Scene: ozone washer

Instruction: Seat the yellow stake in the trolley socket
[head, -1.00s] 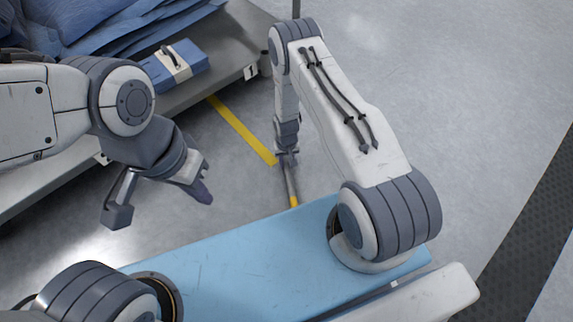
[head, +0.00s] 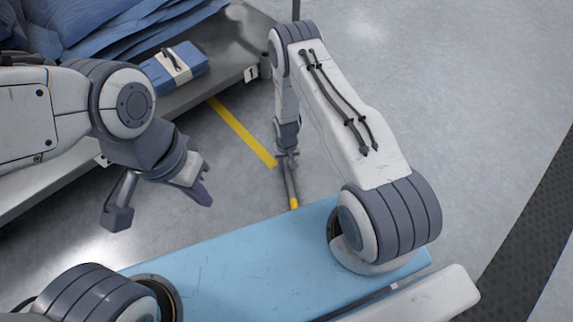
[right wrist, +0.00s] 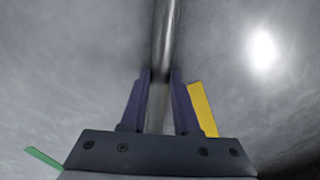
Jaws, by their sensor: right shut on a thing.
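My right gripper (head: 287,160) is shut on the stake (head: 291,185), a slim grey metal bar with a yellow end (head: 294,203) pointing toward my blue-topped base. In the right wrist view the grey bar (right wrist: 164,40) runs between the two dark fingers (right wrist: 158,100); its yellow end is not seen there. The trolley (head: 215,88) is a low grey platform at the upper left. A short round socket-like fitting (head: 265,66) stands at its near right corner, beside the label "1"; its opening cannot be made out. My left gripper (head: 160,203) is open and empty.
Folded blue cloth (head: 95,25) and a blue box with a pale band (head: 175,68) lie on the trolley. A yellow floor line (head: 243,132) runs between trolley and right gripper.

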